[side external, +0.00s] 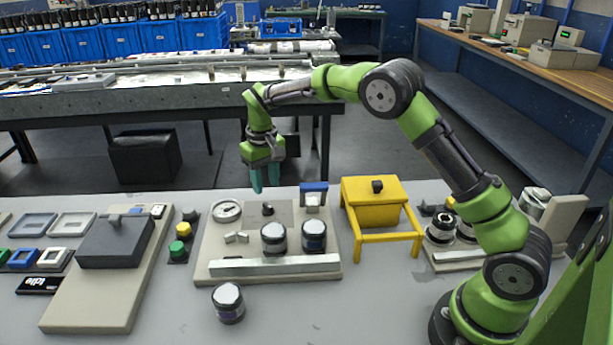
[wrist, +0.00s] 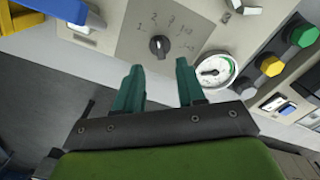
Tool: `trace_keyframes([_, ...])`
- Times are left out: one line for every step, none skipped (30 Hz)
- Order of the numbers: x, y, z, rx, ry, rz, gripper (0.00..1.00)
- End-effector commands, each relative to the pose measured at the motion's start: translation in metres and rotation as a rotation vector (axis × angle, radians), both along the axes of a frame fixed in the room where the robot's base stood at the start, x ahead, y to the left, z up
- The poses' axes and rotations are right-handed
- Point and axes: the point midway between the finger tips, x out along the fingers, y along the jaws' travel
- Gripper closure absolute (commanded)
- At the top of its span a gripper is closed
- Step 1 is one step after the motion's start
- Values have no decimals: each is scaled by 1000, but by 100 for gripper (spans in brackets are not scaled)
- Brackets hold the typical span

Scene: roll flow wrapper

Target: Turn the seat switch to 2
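The seat switch is a small black rotary knob (wrist: 159,46) on a grey square plate with printed numbers around it, in the wrist view. The small print and the knob's pointer are too blurred to read its setting surely. In the side view the knob (side external: 267,209) stands at the back of the beige machine panel (side external: 208,262). My gripper (side external: 257,190) hangs above and behind the knob, fingers pointing down. In the wrist view my gripper (wrist: 158,75) has its two green fingers apart, with nothing between them. The knob lies beyond the fingertips, not touched.
A round gauge (side external: 227,211) sits left of the knob, and a blue-handled block (side external: 314,194) right of it. Two jars (side external: 273,238) stand on the panel's front half. Yellow (side external: 184,229) and green buttons (side external: 178,248) are at left; a yellow guard (side external: 375,207) is at right.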

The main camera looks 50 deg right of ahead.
Motion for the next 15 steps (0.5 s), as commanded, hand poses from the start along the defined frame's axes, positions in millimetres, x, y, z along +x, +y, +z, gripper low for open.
trace_keyframes([1, 0, 15, -1, -6, 1, 61])
trace_keyframes([1, 0, 22, -1, -6, 0, 61])
trace_keyframes([1, 0, 32, -1, -5, 0, 61])
trace_keyframes([1, 0, 40, -2, -6, 1, 61])
trace_keyframes([1, 0, 47, -1, -6, 1, 61])
trace_keyframes([1, 0, 56, -1, -6, 0, 61])
trace_keyframes([1, 0, 62, -2, -4, 1, 61])
trace_keyframes([1, 0, 68, -1, -4, 0, 61])
trace_keyframes([1, 0, 75, -1, -3, 0, 61])
trace_keyframes([1, 0, 80, -2, -4, 1, 61])
trace_keyframes([1, 0, 85, 0, -2, 1, 61])
trace_keyframes([1, 0, 90, 0, -2, 0, 61])
trace_keyframes([1, 0, 94, -1, -2, 1, 61])
trace_keyframes([0, 0, 97, -1, -1, 1, 61])
trace_keyframes([0, 0, 100, -1, -1, 2, 61])
